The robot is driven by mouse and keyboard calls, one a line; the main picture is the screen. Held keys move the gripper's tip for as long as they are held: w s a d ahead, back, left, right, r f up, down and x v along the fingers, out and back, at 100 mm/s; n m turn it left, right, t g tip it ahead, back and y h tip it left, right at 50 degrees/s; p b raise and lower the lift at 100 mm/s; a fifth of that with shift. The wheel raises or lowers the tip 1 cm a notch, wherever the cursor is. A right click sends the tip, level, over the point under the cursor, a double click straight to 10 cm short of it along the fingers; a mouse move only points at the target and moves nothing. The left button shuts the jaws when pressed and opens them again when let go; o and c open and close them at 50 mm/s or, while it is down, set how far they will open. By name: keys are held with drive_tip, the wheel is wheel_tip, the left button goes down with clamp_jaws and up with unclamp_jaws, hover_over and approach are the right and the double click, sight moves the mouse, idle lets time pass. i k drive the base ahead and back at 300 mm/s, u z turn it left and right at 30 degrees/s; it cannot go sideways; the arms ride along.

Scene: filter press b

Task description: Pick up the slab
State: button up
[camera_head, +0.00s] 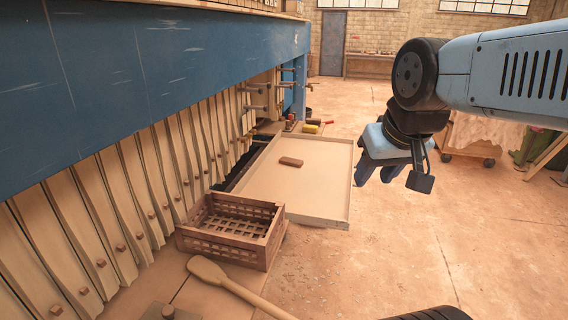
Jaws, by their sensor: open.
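The slab (291,162) is a small reddish-brown block lying flat on a wide, shallow, pale tray (312,209). It is near the tray's middle, toward its left side. My gripper (374,178) hangs from my blue arm to the right of the tray, pointing down. It is open and empty, well apart from the slab. Its far finger is partly hidden.
A brown slatted crate (232,228) stands at the tray's near left corner. A wooden paddle (236,287) lies in front. The blue-beamed press with pale plates (120,205) fills the left. Small tools, one yellow (311,129), lie beyond the tray. Open floor lies to the right.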

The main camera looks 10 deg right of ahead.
sight(286, 161)
drive_tip(key=u, duration=0.05)
drive_tip(key=i, duration=1.65)
drive_tip(key=z, duration=0.1)
